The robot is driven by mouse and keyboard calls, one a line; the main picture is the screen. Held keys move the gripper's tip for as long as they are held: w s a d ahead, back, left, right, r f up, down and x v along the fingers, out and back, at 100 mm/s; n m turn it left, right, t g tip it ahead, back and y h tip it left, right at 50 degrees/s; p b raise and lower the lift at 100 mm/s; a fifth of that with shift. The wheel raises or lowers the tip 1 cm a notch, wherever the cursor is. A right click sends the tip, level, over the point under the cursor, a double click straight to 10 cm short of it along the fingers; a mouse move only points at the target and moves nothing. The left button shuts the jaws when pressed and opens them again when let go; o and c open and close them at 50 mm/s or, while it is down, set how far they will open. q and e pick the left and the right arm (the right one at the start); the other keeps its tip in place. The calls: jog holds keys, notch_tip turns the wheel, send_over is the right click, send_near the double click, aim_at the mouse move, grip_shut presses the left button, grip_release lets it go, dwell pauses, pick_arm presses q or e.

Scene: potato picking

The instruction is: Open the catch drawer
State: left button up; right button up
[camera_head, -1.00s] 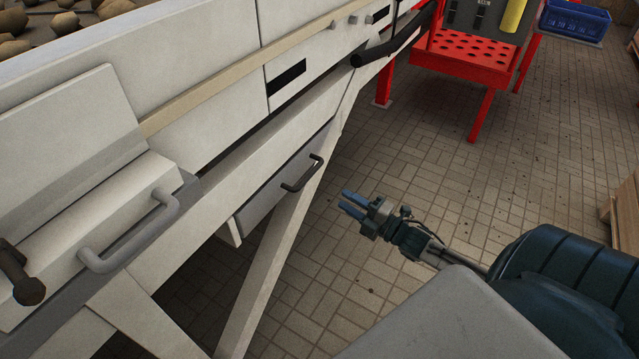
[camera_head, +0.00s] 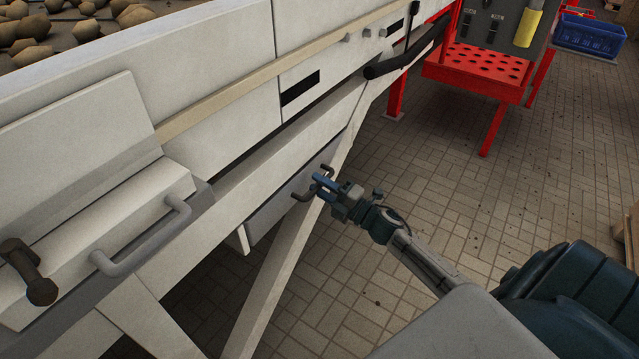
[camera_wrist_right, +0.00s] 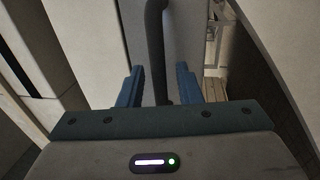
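The catch drawer (camera_head: 268,216) is a light grey box front under the white machine, behind a slanted leg. Its dark bar handle (camera_head: 301,198) is partly hidden by my right gripper (camera_head: 321,184), whose blue fingers reach it from the right. In the right wrist view, the handle (camera_wrist_right: 156,45) runs upright between the two spread fingers of the gripper (camera_wrist_right: 158,86). The fingers are open, with a gap on both sides of the bar. The drawer looks closed or nearly so. My left gripper is not in view.
A slanted white leg (camera_head: 277,281) stands close to the gripper and drawer. A larger grey handle (camera_head: 143,240) is on the machine at left. A red perforated stand (camera_head: 478,75) and blue crate (camera_head: 588,36) are at the back right. The tiled floor right of the machine is clear.

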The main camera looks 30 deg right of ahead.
jog(key=shift+w+a, duration=0.1)
jog(key=shift+w, duration=0.15)
grip_shut()
jog(key=shift+s, duration=0.1)
